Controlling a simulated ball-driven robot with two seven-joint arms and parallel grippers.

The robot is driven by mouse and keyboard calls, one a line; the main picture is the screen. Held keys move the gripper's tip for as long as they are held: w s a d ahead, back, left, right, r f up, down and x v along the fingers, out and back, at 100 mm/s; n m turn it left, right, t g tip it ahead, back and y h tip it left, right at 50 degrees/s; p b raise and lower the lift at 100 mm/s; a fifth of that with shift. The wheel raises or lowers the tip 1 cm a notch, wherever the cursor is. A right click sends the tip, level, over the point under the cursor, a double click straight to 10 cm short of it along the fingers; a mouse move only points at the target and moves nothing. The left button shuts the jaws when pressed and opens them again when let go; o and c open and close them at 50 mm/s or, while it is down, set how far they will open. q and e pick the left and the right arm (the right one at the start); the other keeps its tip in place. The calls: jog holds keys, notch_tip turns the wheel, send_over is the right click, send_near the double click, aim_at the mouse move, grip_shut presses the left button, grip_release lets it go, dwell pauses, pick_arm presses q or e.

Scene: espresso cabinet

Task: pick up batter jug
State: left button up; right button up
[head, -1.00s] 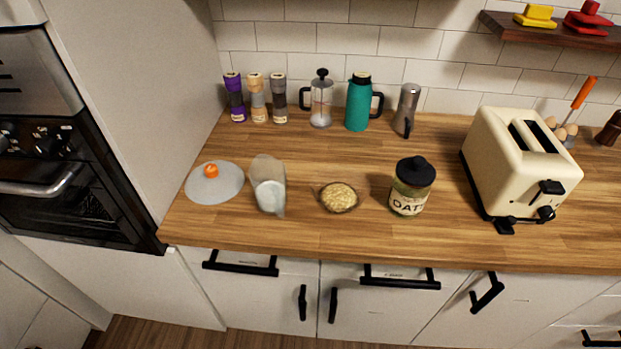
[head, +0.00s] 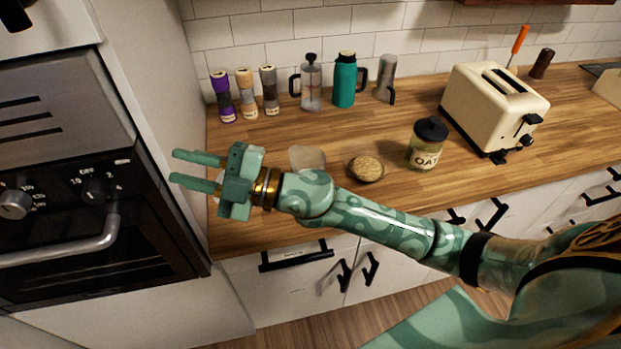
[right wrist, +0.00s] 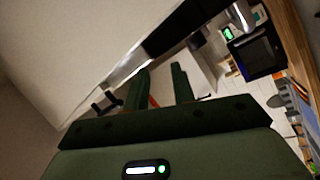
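The batter jug (head: 308,158) is a clear, pale jug on the wooden counter. In the head view only its top shows; my right arm hides its lower part. My right gripper (head: 174,166) is left of the jug, level with the counter's left end, and points left toward the oven side. Its two fingers are apart with nothing seen between them. They also show apart in the right wrist view (right wrist: 160,80), where I cannot make out the jug. My left gripper is not in view.
A bowl of oats (head: 366,169), an oats jar (head: 428,143) and a cream toaster (head: 495,105) stand right of the jug. Grinders, a French press (head: 311,88), a teal flask (head: 345,82) and a grey pot (head: 386,80) line the back. The oven (head: 75,200) is left.

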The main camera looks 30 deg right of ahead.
jog(key=s+d+f+n+g+h, duration=0.2)
jog(key=d+f+n+g+h, duration=0.45)
jog(key=f+g+h, duration=0.35)
jog(key=w+d+r+m+g+h, duration=0.1)
jog(key=w+d+m+h, duration=0.2)
jog(key=d, duration=0.7)
jog(key=w+d+r+m+h, duration=0.1)
jog(key=d+m+h, duration=0.3)
jog(key=d, duration=0.6)
jog(key=shift+n+h, duration=0.3)
jog(key=shift+n, duration=0.15)
jog(key=f, duration=0.9)
jog(key=shift+s+d+f+b, duration=0.1)
jog(key=shift+d+f+b, duration=0.1)
jog(key=shift+f+b, duration=0.2)
notch_tip(320, 180, down, 6)
jog(key=shift+d+r, duration=0.1)
jog(key=shift+r, duration=0.05)
grip_shut()
